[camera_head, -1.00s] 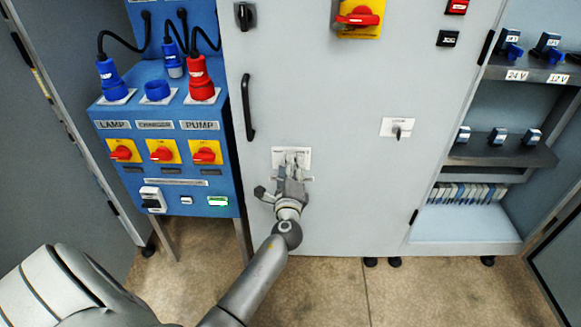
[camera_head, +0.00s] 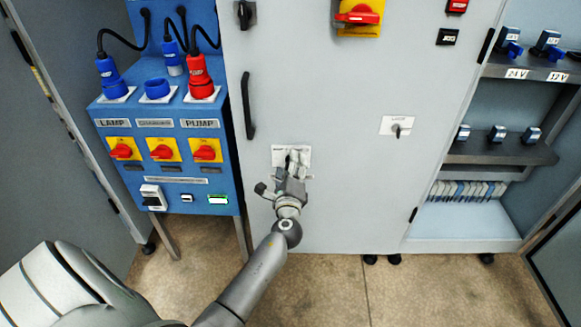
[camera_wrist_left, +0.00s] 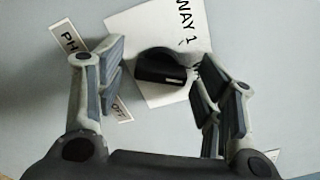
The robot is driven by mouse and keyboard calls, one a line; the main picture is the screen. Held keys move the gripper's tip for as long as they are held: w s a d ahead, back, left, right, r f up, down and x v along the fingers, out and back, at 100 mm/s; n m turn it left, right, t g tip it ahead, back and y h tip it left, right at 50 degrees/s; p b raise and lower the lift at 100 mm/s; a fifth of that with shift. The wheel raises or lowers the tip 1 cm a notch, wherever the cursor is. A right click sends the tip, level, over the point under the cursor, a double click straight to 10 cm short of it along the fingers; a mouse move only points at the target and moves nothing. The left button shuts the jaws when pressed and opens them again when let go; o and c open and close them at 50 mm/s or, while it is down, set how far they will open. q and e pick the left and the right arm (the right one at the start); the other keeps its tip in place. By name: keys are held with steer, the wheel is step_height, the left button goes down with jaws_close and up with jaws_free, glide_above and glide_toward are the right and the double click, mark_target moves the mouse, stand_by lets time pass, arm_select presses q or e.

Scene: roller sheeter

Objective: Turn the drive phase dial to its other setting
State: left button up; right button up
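The drive phase dial (camera_wrist_left: 160,66) is a dark knob on a white plate (camera_wrist_left: 185,25) in the left wrist view. The plate shows "WAY 1", and nearby labels read "PH…" and "OFF", partly cut off or covered. My left gripper (camera_wrist_left: 163,80) has its fingers spread on either side of the knob, with visible gaps, so it is open and not gripping it. In the head view the left gripper (camera_head: 291,165) is at the white plate (camera_head: 305,152) low on the grey cabinet door and hides the dial. My right gripper is not in view.
A second small switch plate (camera_head: 397,125) is to the right on the cabinet. A black door handle (camera_head: 247,106) is up and left. A blue panel (camera_head: 165,183) with plugs and red switches stands left. Open shelves (camera_head: 500,155) are right.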

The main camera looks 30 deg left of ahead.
arm_select(q)
steer(key=shift+s, duration=0.1)
steer(key=v, duration=1.2)
stand_by(0.6)
